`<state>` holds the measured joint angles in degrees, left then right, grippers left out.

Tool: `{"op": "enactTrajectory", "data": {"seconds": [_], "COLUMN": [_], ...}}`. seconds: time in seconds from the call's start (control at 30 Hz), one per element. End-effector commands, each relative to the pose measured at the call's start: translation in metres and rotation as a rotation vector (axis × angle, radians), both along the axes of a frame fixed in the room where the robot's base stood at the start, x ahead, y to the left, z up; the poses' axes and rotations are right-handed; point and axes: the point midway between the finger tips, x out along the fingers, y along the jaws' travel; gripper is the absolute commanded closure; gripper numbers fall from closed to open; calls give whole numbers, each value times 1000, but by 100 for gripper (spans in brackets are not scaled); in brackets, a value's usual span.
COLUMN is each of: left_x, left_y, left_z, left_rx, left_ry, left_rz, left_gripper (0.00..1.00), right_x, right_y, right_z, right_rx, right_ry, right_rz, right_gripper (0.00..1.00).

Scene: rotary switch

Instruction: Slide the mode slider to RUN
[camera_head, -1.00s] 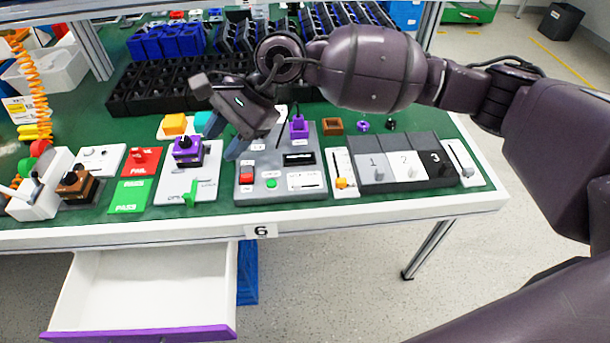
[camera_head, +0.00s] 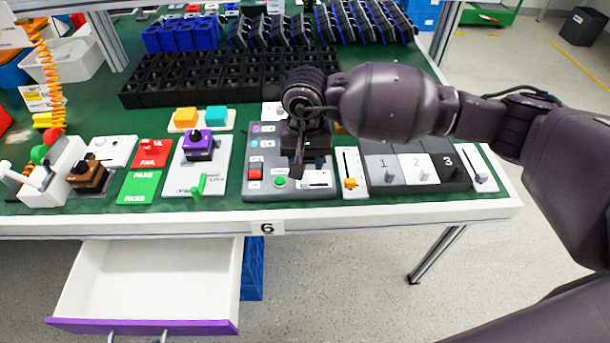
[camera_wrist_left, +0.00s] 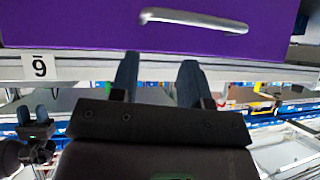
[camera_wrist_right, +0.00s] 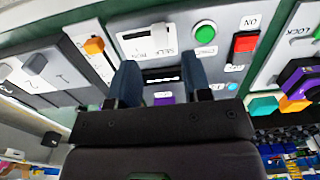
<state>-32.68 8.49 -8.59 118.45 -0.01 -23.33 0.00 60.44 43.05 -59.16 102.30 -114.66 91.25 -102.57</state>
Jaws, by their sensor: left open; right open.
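The grey control panel (camera_head: 262,165) carries a small white slider plate (camera_head: 318,180) with a dark slot at its front right. In the right wrist view the plate (camera_wrist_right: 148,46) lies beyond my fingertips, with small inverted lettering. My right gripper (camera_head: 297,168) points down over the panel, just left of and behind the slider plate. Its two blue fingers are apart and empty (camera_wrist_right: 160,70). My left gripper (camera_wrist_left: 157,72) is open and empty, below the purple drawer front (camera_wrist_left: 110,32), and is outside the head view.
The panel also has a red button (camera_wrist_right: 246,42) and a green button (camera_wrist_right: 205,32). An orange-knobbed slider (camera_head: 350,184) and numbered blocks (camera_head: 416,170) stand right of it. A purple rotary switch (camera_head: 199,143) stands left. The open drawer (camera_head: 150,280) juts out below the table edge.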

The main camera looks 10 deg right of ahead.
Motion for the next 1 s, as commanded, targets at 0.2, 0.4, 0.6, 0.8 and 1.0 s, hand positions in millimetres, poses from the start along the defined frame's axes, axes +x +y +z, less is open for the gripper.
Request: {"op": "enactTrajectory", "data": {"seconds": [0.2,0.4,0.6,0.8,1.0], "left_x": [8,9,7,6,6], "left_y": [-2,-2,-2,-2,-2], "left_z": [1,0,0,-1,-1], "left_rx": [-1,-1,-1,-1,-1], "left_ry": [-13,-11,-9,-8,-8], "left_rz": [-5,-7,-5,-5,-5], "left_gripper": [57,57,57,57,57], "right_x": [-1,0,0,0,0], "right_y": [0,0,0,0,0], "right_z": [-36,-52,-55,-55,-55], "right_rx": [1,0,1,1,1], "right_ry": [4,2,0,0,0], "right_rz": [-1,0,0,0,0], "right_gripper": [55,55,55,60,91]}}
